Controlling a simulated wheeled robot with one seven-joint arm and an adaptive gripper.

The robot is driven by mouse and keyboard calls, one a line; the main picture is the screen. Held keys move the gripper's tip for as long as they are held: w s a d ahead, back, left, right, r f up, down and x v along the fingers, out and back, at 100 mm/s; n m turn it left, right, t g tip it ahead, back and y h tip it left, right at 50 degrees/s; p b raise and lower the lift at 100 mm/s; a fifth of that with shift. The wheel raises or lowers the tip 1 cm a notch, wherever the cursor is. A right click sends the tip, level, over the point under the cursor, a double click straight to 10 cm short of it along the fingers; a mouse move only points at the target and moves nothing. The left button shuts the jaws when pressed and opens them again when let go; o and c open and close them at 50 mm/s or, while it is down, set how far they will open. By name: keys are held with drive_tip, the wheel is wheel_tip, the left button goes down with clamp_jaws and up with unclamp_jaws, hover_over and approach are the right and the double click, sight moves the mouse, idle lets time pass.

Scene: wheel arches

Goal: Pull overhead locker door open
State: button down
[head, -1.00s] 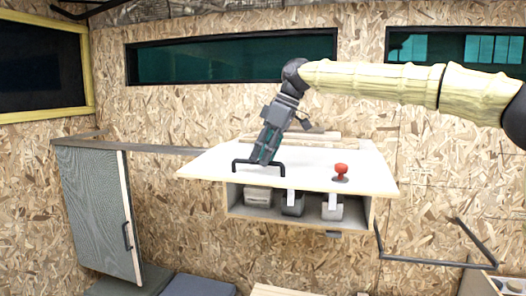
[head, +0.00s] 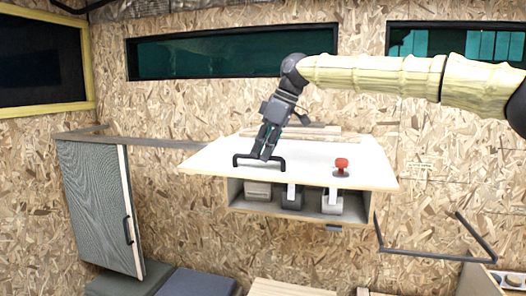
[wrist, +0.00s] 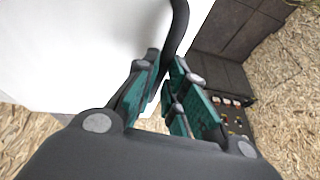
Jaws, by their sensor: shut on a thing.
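The overhead locker (head: 233,196) is on the chipboard wall. Its white door (head: 215,158) is swung up to about level, and the inside shows below it. A black bar handle (head: 283,163) sits on the door near its front edge. My gripper (head: 264,153) is at the handle from above, shut on its bar. In the wrist view my gripper (wrist: 172,85) has its green-padded fingers on either side of the black handle (wrist: 178,25), against the white door (wrist: 75,45).
A red knob (head: 341,164) stands on the door to the right of the handle. Several grey containers (head: 292,196) sit inside the locker. A tall grey cabinet door (head: 90,200) stands at the left, and a dark metal bar frame (head: 440,258) at the lower right.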

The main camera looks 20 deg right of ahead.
sight(264, 170)
drive_tip(key=shift+t+h, duration=0.5)
drive_tip(key=shift+t, duration=0.1)
drive_tip(key=shift+s+f+b, duration=0.1)
drive_tip(key=shift+f+b, duration=1.8)
drive_tip(key=shift+f, duration=0.25)
drive_tip(key=c, duration=1.5)
unclamp_jaws()
drive_tip(key=shift+d, duration=0.15)
drive_tip(key=shift+s+d, duration=0.1)
drive_tip(key=shift+a, duration=0.2)
drive_tip(key=shift+r, duration=0.25)
drive_tip(key=v, duration=1.1)
drive_tip(key=shift+s+d+r, duration=0.15)
drive_tip(key=shift+d+r, duration=0.05)
drive_tip(key=shift+d, duration=0.15)
